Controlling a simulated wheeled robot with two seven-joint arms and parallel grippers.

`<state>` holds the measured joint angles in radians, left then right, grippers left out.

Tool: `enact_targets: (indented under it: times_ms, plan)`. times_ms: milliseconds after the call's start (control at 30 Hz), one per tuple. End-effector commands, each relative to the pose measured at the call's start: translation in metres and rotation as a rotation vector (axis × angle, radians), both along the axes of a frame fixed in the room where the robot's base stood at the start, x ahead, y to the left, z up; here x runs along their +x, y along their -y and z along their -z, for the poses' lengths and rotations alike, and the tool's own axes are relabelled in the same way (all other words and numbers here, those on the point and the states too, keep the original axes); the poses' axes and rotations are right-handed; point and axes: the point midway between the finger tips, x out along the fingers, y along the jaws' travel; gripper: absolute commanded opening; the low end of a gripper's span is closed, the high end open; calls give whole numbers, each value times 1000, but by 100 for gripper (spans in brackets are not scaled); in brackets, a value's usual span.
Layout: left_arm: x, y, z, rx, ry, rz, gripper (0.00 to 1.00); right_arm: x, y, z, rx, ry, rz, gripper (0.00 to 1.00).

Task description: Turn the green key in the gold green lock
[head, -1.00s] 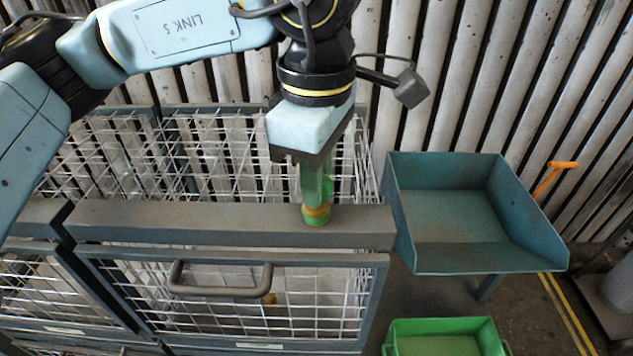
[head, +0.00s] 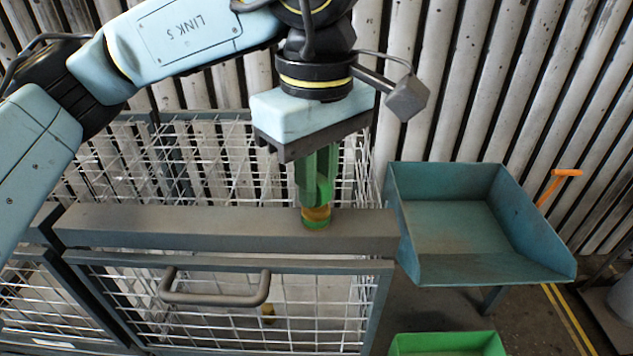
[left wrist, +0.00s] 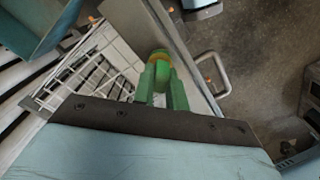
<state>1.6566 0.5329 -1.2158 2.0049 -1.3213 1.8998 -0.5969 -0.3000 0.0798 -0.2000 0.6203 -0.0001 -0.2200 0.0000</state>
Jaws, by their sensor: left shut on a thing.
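The gold lock with a green base (head: 316,214) sits on top of the grey beam (head: 200,226) of the wire cage, near its right end. The green key (left wrist: 161,66) stands upright at the lock, mostly hidden between the fingers; where it enters the lock is hard to make out. My left gripper (head: 317,196) points straight down over the lock and is shut on the key, its green-looking fingers on either side. The left wrist view also shows these fingers (left wrist: 162,92) around the key. My right gripper is not in view.
The wire mesh cage (head: 220,165) lies under and behind the beam, with a grey handle (head: 215,295) on its front. A teal tray (head: 460,235) stands close on the right, with an orange handle (head: 560,180) behind it. A green bin (head: 447,345) is below.

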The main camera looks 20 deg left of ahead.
Motion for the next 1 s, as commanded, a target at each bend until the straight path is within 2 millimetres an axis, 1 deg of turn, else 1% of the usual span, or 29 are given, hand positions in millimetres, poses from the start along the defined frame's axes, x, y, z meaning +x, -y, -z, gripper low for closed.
enact_targets:
  times_ms: [333, 700, 800, 1000]
  plan:
    - [0, 0, 0, -1, -1, 30, 0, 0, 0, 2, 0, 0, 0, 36]
    - [0, 0, 1, -1, 0, 375, 0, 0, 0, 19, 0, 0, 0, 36]
    - [0, 0, 0, -1, -1, 420, 0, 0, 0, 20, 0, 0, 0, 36]
    - [0, 0, -1, 0, 0, 429, 0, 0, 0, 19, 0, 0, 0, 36]
